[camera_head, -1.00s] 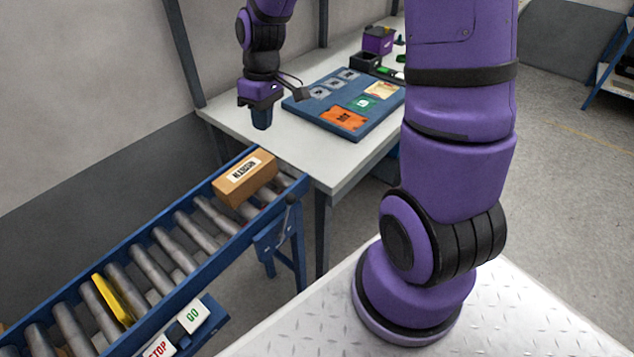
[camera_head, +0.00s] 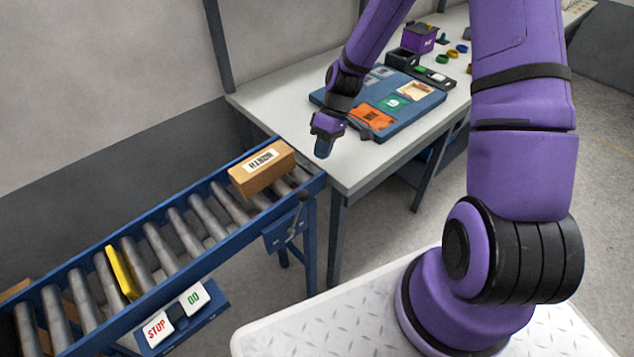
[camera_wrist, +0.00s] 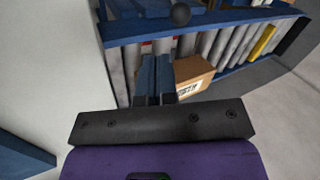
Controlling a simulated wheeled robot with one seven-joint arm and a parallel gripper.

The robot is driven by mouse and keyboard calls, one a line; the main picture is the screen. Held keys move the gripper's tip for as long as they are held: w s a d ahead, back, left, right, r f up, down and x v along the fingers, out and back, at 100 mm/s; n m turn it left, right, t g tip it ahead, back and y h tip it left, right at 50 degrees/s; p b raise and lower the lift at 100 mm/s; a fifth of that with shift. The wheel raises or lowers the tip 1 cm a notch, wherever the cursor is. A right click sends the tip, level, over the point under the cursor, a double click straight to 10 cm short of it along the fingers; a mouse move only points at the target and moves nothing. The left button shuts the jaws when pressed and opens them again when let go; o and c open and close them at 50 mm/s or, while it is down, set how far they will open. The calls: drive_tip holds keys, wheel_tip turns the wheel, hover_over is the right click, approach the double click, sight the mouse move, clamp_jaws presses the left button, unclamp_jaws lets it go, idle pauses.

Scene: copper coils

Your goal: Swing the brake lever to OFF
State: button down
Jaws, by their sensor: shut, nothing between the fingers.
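The brake lever (camera_head: 292,228) is a thin grey rod with a dark knob on a blue plate at the near side of the conveyor's right end. It leans slightly to the right at its top. In the wrist view a round black knob (camera_wrist: 181,14), likely the lever's, shows at the top, ahead of my fingers. My gripper (camera_head: 323,149) is shut and empty. It points down near the table's left front corner, above and to the right of the lever, apart from it. The wrist view shows the shut fingers (camera_wrist: 154,80). Any OFF marking is too small to read.
A cardboard box (camera_head: 262,171) sits on the roller conveyor (camera_head: 210,215), with a yellow bar (camera_head: 123,272) farther left. STOP (camera_head: 157,328) and GO (camera_head: 193,298) plates are on its near side. The white table (camera_head: 390,158) holds a blue board (camera_head: 425,108). Floor shows between conveyor and my base.

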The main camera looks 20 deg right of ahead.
drive_tip(key=shift+f, duration=0.1)
drive_tip(key=x, duration=1)
drive_tip(key=shift+a+r, duration=0.2)
drive_tip(key=shift+r, duration=0.05)
idle(0.3)
